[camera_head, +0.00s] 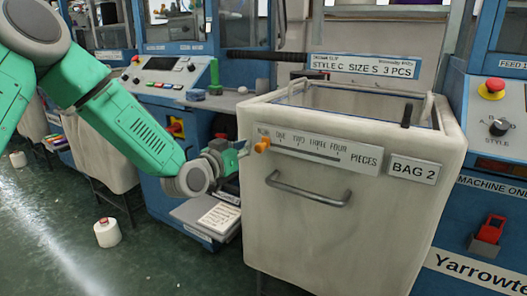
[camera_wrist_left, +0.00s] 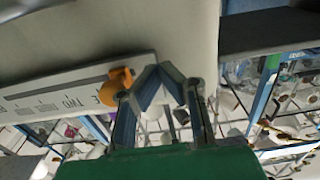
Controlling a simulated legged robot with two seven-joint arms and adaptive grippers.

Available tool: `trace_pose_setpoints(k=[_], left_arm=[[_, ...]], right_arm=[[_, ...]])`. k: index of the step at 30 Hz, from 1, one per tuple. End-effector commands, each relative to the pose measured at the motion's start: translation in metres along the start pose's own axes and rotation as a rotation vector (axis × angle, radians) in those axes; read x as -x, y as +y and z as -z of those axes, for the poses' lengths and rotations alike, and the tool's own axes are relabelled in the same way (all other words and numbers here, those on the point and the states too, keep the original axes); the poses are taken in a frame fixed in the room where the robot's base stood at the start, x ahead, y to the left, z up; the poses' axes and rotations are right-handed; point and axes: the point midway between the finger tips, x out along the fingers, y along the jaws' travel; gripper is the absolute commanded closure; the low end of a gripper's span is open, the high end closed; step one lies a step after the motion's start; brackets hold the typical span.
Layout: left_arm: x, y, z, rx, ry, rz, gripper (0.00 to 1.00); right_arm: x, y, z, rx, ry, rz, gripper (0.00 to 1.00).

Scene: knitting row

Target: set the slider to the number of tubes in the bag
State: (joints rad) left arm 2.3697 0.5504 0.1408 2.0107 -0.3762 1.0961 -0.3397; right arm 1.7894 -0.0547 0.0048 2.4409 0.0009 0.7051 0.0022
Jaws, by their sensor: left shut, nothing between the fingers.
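The slider's orange knob (camera_head: 262,145) sits at the left end of the scale plate (camera_head: 320,150), left of the ONE mark. My left gripper (camera_head: 244,151) is just left of the knob, shut and empty. In the left wrist view its fingertips (camera_wrist_left: 160,72) meet beside the knob (camera_wrist_left: 116,84); whether they touch it I cannot tell. The bag's inside is mostly hidden and no tubes show. My right gripper is not in view.
A slip (camera_head: 365,67) behind the bag reads STYLE C SIZE S 3 PCS. A metal handle (camera_head: 308,194) sticks out below the scale. Blue machines stand on both sides; the right one (camera_head: 490,190) is close to the bag. A white cone (camera_head: 107,232) stands on the floor.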

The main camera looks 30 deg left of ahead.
Motion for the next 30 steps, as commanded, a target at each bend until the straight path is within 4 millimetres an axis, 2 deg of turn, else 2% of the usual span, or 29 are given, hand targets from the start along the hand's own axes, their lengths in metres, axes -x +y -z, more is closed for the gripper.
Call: trace_pose_setpoints(k=[30], left_arm=[[0.0,0.048,0.0,-0.001,-0.001,-0.002,1.0]], right_arm=[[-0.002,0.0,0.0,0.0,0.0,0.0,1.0]])
